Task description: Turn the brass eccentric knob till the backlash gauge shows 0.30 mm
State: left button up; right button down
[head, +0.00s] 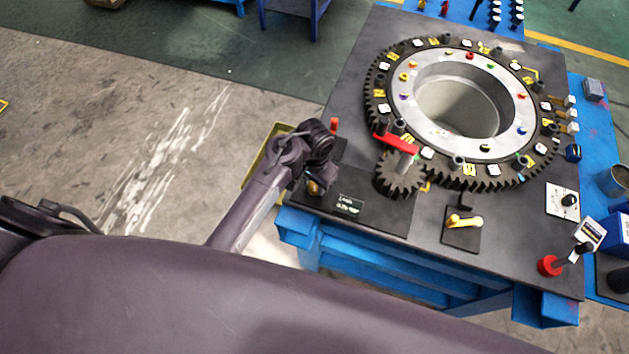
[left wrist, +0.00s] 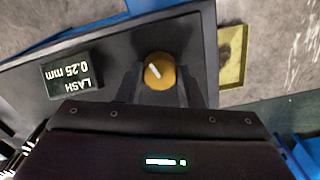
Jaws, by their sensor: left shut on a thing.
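The brass eccentric knob (left wrist: 160,71) shows in the left wrist view as a round golden top with a white mark. In the head view only a bit of the knob (head: 313,188) shows under my gripper. My left gripper (left wrist: 161,80) is shut on the knob, with one finger on each side. In the head view my left gripper (head: 315,180) points down at the near left corner of the bench. The backlash gauge (left wrist: 70,75) reads "LASH 0.25 mm", upside down in the left wrist view. The gauge (head: 349,204) stands just right of the knob in the head view. My right gripper is not in view.
A small pinion gear (head: 398,178) meshes with the large toothed ring (head: 462,110), with a red bar (head: 396,143) above the pinion. A yellow handle (head: 463,221) sits on a dark plate to the right. A yellow tray (left wrist: 232,55) lies beyond the bench edge.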

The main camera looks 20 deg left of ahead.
pick_arm(q)
jog(key=m, duration=0.5)
jog(key=shift+m, duration=0.4)
dwell(0.3)
jog(key=o, duration=1)
jog(key=shift+c, duration=0.2)
